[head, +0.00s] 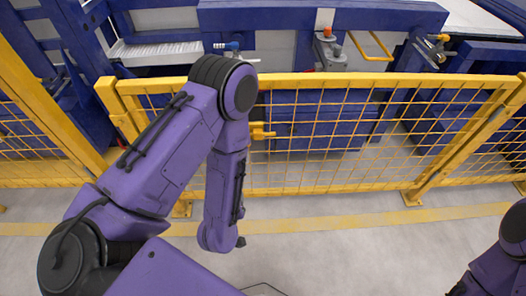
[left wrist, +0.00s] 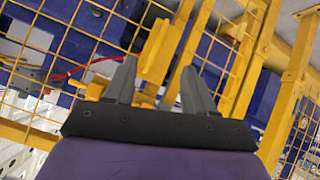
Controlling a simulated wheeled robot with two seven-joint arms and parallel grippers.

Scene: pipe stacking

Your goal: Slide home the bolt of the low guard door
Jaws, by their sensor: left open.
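The low guard door (head: 330,190) is a yellow frame with wire mesh, standing across the head view. A small yellow bolt fitting (head: 262,131) shows on it just right of my left arm, which hides the door around it. In the left wrist view my left gripper (left wrist: 158,63) is open, its two grey fingers apart. A yellow upright piece (left wrist: 160,50) shows between and beyond the fingers; I cannot tell whether they touch it. A small yellow part (left wrist: 146,99) shows low between them. My right gripper is out of view.
Yellow posts (head: 463,145) and more mesh flank the door. Behind it stand blue machine frames (head: 320,18) with a grey device (head: 328,50) and a yellow handle (head: 372,46). A yellow floor line (head: 330,220) runs along the fence; the grey floor in front is clear.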

